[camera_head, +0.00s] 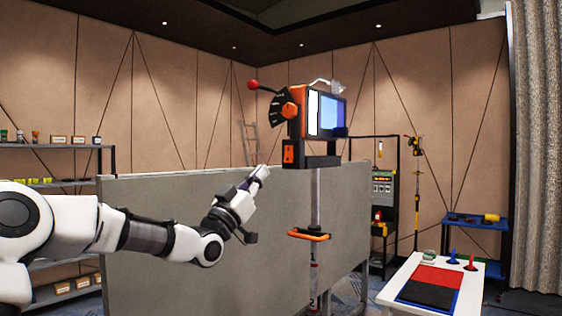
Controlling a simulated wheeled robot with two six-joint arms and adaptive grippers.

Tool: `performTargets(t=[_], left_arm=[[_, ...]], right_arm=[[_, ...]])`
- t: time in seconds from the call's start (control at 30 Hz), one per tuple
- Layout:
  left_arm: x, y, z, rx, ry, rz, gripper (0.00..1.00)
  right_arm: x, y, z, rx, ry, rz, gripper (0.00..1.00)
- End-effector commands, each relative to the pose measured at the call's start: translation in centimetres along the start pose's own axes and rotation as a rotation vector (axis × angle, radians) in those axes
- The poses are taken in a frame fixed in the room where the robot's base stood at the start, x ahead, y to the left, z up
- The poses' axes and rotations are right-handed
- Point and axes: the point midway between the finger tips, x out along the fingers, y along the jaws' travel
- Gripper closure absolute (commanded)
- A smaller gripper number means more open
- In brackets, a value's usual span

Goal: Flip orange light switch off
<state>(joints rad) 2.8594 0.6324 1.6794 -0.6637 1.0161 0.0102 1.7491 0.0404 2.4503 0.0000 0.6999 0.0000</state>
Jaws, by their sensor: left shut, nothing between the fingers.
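The orange light switch (289,152) is a small orange plate on the lower left of a black and orange device on a pole. Whether its rocker is on or off is too small to tell. My left gripper (263,171) is shut and empty. Its fingertips point up and right and appear just left of and a little below the switch, with a small gap in the picture. I cannot tell how far apart they are in depth. My right gripper is not in view.
An orange handle (309,235) sits lower on the pole. A grey partition (170,280) stands behind my arm. A white table (468,290) is at the right.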

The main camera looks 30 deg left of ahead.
Motion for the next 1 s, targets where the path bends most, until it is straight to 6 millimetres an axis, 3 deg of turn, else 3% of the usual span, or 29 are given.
performTargets(t=[0.03,0.23,0.4,0.87,1.0], left_arm=[[1.7,0.1,-0.5,0.005,-0.002,0.002,1.00],[6.0,0.1,-0.5,0.003,-0.001,0.002,1.00],[7.8,0.0,1.8,0.001,-0.002,0.000,1.00],[8.2,0.0,2.9,-0.001,0.001,0.000,1.00],[8.1,-0.1,4.0,0.003,0.045,-0.002,1.00]], right_arm=[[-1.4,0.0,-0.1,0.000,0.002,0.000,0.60],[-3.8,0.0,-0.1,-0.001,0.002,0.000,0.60],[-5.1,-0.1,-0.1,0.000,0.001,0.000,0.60],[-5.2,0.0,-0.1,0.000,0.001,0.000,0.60],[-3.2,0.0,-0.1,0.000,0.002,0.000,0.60]])
